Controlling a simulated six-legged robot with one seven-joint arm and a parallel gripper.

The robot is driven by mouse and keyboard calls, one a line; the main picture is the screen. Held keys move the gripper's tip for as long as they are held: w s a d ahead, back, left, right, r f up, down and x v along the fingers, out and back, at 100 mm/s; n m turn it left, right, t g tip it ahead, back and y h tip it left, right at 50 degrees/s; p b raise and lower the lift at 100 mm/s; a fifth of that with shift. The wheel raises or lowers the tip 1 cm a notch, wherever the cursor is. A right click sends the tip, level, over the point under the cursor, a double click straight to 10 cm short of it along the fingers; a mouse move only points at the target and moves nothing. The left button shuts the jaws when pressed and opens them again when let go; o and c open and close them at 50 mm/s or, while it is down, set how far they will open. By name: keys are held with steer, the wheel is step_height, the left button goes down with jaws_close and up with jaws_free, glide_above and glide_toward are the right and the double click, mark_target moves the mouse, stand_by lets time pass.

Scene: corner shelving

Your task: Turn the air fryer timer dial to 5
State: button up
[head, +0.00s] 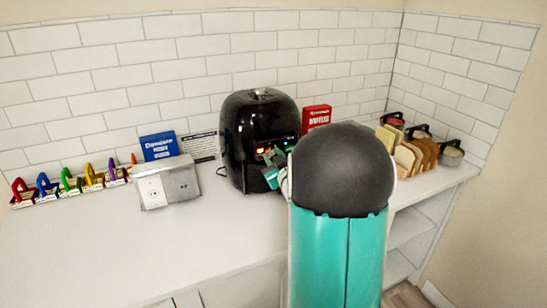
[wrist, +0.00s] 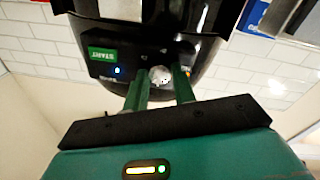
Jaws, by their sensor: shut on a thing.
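The black air fryer (head: 238,140) stands on the white counter against the tiled wall in the head view. Its front panel faces my arm and has lit red and green marks. In the wrist view the air fryer (wrist: 125,35) appears upside down, with a green START button (wrist: 103,54) and a small blue light. The silver round timer dial (wrist: 160,75) sits between the two green fingers of my gripper (wrist: 160,86). The gripper is shut on the dial. The dial's setting is too small to read. In the head view my gripper (head: 272,168) is at the front panel, partly hidden by my arm.
Left of the air fryer are a grey outlet box (head: 167,183), a blue box (head: 158,146) and several coloured items in a row. A red box (head: 316,117) stands behind on the right. Bread slices (head: 408,156) and jars are farther right. The front left counter is clear.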

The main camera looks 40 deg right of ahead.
steer(key=n, duration=0.7)
steer(key=shift+f, duration=0.1)
steer(key=shift+s, duration=0.1)
stand_by(0.4)
steer(key=o, duration=1)
steer(key=shift+s, duration=0.1)
steer(key=v, duration=1.3)
steer(key=shift+s, duration=0.3)
steer(key=shift+f, duration=0.1)
